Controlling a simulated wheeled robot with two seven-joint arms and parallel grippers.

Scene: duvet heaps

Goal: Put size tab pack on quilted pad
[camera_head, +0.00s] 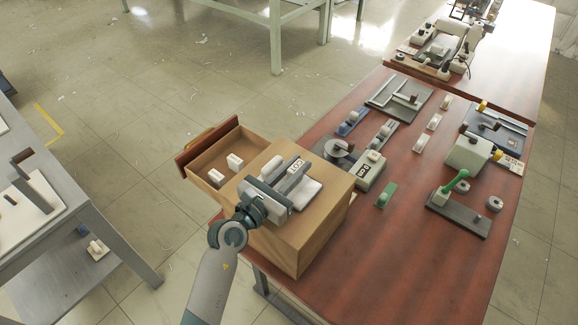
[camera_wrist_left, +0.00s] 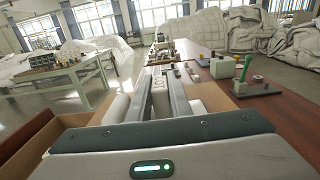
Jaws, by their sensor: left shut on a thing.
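My left gripper (camera_head: 288,175) is over the top of a wooden drawer box. It is shut on a small pale pack with dark marks (camera_wrist_left: 160,93), which looks like the size tab pack; the fingers hide most of it. A white padded slab, apparently the quilted pad (camera_head: 311,195), lies on the box top under and beside the fingers. I cannot tell whether the pack touches the pad. My right gripper is not in view.
The box's drawer (camera_head: 207,160) is open at the left and holds two small white packs (camera_head: 234,161). Right of the box, a grey-green labelled device (camera_head: 370,172) and several tools stand on the red-brown table (camera_head: 400,235). A grey bench (camera_head: 95,215) stands at the far left.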

